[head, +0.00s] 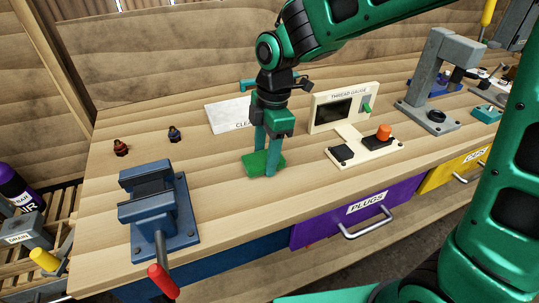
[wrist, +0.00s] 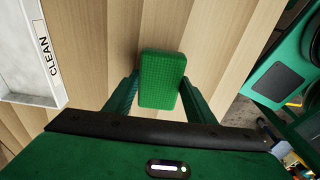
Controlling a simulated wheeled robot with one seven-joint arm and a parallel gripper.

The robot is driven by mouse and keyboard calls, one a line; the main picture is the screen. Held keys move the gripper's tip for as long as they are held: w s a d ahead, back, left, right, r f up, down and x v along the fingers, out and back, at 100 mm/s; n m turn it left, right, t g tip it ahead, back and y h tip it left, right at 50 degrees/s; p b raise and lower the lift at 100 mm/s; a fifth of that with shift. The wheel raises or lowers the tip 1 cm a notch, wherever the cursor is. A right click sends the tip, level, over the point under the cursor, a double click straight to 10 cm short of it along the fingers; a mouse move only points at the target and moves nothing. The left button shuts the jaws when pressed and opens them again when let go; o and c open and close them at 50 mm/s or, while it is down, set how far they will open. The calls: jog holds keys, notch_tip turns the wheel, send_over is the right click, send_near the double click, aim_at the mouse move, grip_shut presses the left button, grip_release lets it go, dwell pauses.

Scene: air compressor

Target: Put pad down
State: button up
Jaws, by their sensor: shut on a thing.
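The pad is a small green textured block (head: 256,163). My gripper (head: 265,172) is shut on it, with one finger on each side. In the wrist view the pad (wrist: 162,80) sits between the two fingertips (wrist: 160,88), over bare wood. In the head view the pad is low over the workbench (head: 215,190), in front of the white tray marked CLEAN (head: 222,115). I cannot tell whether its underside touches the wood. The tray also shows at the left of the wrist view (wrist: 22,60).
A blue vise (head: 160,212) stands at the front left. A cream thread gauge (head: 344,108) with an orange knob (head: 383,132) is to the right. A purple PLUGS drawer (head: 345,215) is below the front edge. Bare wood surrounds the pad.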

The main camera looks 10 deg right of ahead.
jog(key=shift+f, duration=0.35)
jog(key=shift+s+f, duration=0.1)
jog(key=shift+f, duration=0.3)
jog(key=o, duration=1.1)
jog(key=shift+s+f, duration=0.1)
jog(key=shift+f, duration=0.1)
notch_tip(320, 180, up, 13)
jog(key=d, duration=0.1)
jog(key=shift+w+d, duration=0.2)
jog(key=shift+w, duration=0.2)
